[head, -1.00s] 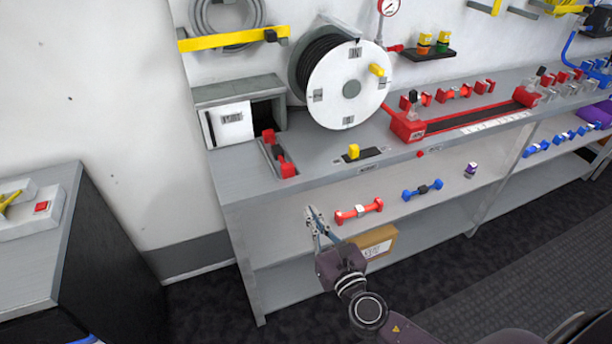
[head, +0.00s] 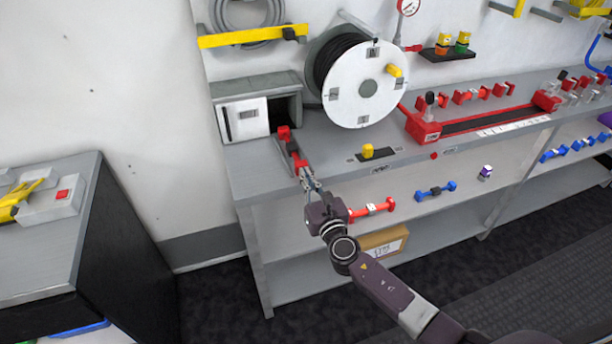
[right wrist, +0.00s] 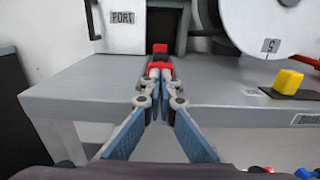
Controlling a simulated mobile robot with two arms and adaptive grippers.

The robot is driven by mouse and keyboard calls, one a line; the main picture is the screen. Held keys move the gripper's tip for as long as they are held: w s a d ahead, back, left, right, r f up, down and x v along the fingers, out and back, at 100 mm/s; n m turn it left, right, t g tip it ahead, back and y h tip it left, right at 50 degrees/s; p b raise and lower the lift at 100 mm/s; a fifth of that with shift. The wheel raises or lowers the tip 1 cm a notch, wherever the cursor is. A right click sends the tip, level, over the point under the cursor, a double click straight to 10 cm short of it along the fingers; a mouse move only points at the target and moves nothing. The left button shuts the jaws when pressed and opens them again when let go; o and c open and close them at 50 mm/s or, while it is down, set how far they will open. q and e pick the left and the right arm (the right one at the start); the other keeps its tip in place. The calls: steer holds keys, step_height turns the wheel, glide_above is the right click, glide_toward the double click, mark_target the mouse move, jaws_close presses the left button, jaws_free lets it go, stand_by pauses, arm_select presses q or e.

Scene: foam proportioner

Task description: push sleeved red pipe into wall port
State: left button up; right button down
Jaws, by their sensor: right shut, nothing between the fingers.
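The sleeved red pipe (head: 292,150), with a dark sleeve at its middle, lies in a shallow tray on the bench's left end. Its far end points at the dark opening of the wall port (head: 288,108), a grey box labelled PORT. My right gripper (head: 305,177) is shut and empty at the pipe's near end, in line with it. In the right wrist view the fingertips (right wrist: 160,82) overlap the near end of the red pipe (right wrist: 160,64); I cannot tell whether they touch. The port opening (right wrist: 164,26) shows straight beyond. My left gripper is not in view.
A white cable reel (head: 364,85) stands right of the port. A yellow knob (head: 367,151) sits on the bench right of the pipe. Another red pipe (head: 371,209) lies on the shelf below, close to my right wrist. A side cabinet (head: 140,230) stands left.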

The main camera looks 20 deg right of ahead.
mark_target(294, 152)
steer(key=shift+w, duration=0.15)
steer(key=w+b, duration=0.1)
steer(key=w, duration=0.3)
steer(key=w+b, duration=0.2)
steer(key=w, duration=0.2)
steer(key=shift+w+a+f+b, duration=0.15)
steer(key=shift+f+b, duration=0.05)
steer(key=shift+b, duration=0.1)
steer(key=shift+w+r, duration=0.2)
steer(key=shift+w, duration=0.4)
